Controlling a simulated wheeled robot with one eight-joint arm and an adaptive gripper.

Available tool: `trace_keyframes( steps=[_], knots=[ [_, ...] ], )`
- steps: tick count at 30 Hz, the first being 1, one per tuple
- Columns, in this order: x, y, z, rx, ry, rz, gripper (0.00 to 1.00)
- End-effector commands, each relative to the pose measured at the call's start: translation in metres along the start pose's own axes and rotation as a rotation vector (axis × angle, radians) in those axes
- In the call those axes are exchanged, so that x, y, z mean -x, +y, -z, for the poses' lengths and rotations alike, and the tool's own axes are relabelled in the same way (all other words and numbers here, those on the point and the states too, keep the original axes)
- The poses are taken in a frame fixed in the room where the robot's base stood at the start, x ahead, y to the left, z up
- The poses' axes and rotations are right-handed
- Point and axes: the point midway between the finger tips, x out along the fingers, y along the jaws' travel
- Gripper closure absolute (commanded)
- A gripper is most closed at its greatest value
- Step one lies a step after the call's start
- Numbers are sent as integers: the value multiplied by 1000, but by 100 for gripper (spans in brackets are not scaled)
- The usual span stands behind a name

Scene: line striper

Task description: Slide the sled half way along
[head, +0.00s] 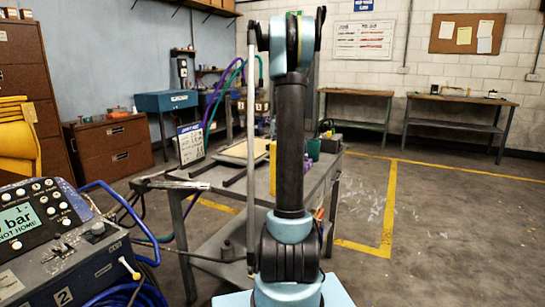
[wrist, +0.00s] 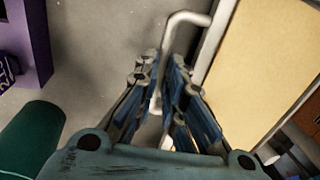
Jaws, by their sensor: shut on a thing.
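In the wrist view my gripper (wrist: 162,70) is shut on a pale grey bent bar handle (wrist: 188,17), which passes between its blue-padded fingers. I take this to be the sled's handle; the sled's body is not clearly seen. A tan board (wrist: 262,70) with a pale edge lies just right of the handle. In the head view the tan board (head: 246,151) lies on a grey metal bench (head: 208,183). My arm hides the gripper and handle there.
A green cylinder (wrist: 32,140) and a purple object (wrist: 32,40) stand left of my gripper. A control box (head: 55,245) with a "NOT HOME" display and blue hoses is at lower left. Floor right of the bench (head: 440,220) is open.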

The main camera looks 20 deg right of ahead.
Motion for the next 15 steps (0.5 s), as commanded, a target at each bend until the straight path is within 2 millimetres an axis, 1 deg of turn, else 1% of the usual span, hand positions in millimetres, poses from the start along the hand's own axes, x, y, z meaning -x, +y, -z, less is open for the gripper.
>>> trace_keyframes(
  steps=[3, 12, 13, 15],
  knots=[
    [0, -1, 3, 0, -1, 1, 100],
    [0, -1, 3, 0, -1, 1, 100],
    [0, -1, 3, 0, -1, 1, 86],
    [0, -1, 3, 0, -1, 1, 70]
  ],
)
